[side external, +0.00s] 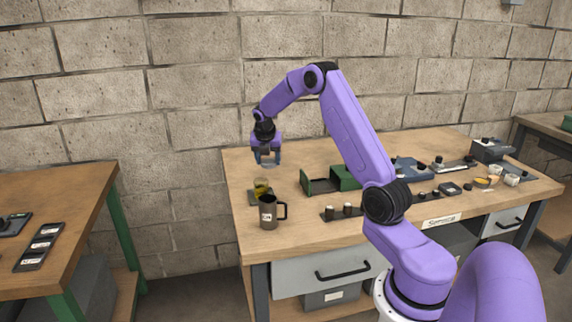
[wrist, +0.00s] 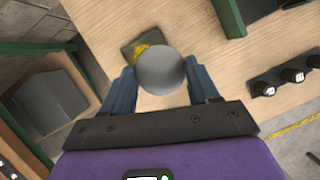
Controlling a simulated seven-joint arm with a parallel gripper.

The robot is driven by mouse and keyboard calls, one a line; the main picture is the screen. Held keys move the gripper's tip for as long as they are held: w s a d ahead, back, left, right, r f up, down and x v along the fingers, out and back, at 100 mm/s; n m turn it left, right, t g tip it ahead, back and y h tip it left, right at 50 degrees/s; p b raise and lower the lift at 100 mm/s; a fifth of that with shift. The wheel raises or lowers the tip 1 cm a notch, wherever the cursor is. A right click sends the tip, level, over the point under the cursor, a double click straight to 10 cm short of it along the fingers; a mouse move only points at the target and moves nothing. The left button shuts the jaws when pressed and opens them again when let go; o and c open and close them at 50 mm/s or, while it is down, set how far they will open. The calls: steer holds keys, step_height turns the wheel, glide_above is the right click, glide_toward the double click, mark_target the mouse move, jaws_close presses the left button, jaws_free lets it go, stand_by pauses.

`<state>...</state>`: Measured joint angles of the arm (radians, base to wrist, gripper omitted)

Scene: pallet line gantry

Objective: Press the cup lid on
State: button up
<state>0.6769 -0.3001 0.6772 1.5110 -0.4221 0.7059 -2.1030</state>
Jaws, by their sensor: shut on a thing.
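My gripper (side external: 267,158) is above the left part of the workbench, pointing down. In the wrist view its blue fingers (wrist: 161,73) are shut on a round grey lid (wrist: 161,69). The lid also shows as a pale disc under the fingertips in the side view (side external: 268,164). A yellow cup (side external: 261,185) stands on a small dark pad (side external: 252,197), below the lid and apart from it. In the wrist view the lid hides most of the yellow cup (wrist: 142,49); only part of it shows over the pad (wrist: 128,47).
A dark mug (side external: 268,213) with a handle stands close in front of the cup. A green open-fronted box (side external: 345,178) and a low rack (side external: 329,214) with small cylinders are to the right. Bare bench top (side external: 285,177) lies between cup and box.

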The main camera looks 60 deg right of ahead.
steer(key=w+f, duration=0.3)
steer(key=f, duration=0.3)
steer(key=shift+w+a+f+n, duration=0.15)
steer(key=shift+f+n, duration=0.05)
steer(key=shift+n, duration=0.2)
stand_by(0.4)
steer(key=shift+f, duration=0.15)
stand_by(2.0)
steer(key=o, duration=1.3)
steer(key=shift+r, duration=3.5)
